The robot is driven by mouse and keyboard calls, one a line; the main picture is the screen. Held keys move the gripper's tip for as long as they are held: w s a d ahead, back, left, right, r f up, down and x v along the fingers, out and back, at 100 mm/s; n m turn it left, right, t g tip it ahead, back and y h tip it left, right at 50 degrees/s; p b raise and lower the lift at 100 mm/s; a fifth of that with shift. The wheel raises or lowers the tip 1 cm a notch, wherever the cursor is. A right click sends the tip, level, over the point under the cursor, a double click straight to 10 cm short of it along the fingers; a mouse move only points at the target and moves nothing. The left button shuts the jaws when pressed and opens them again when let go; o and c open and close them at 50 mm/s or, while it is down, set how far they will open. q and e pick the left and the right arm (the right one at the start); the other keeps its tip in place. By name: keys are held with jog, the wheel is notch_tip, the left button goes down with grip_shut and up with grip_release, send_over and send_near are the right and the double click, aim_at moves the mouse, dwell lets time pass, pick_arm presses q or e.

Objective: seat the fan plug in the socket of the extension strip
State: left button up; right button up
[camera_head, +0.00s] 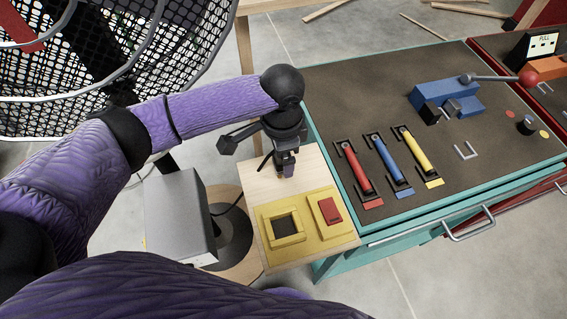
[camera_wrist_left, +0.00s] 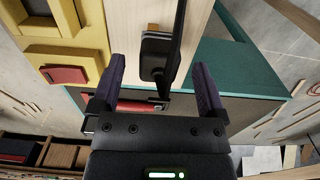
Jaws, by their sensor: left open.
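My left gripper (camera_head: 286,168) is over the pale wooden board beside the teal bench. In the left wrist view its fingers (camera_wrist_left: 160,66) are open on either side of a black plug-like piece with a cord (camera_wrist_left: 155,57), apart from it as far as I can tell. A brass-coloured bit shows at its far end. In the head view the gripper mostly hides this piece. Two yellow housings stand on the board: one has a dark square opening (camera_head: 286,226), the other a red block (camera_head: 330,211). I cannot tell which is the extension strip's socket. My right gripper is not in view.
The mesh fan (camera_head: 110,65) stands at upper left. A grey box (camera_head: 180,215) is left of the board. The teal bench (camera_head: 340,100) carries red, blue and yellow handles (camera_head: 417,150) and a blue vise (camera_head: 445,98). Bare board lies around the gripper.

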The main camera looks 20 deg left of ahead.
pick_arm(q)
jog(key=shift+s+f, duration=0.1)
jog(key=shift+f, duration=0.65)
jog(key=shift+c, duration=0.3)
grip_shut()
jog(key=shift+r, duration=0.15)
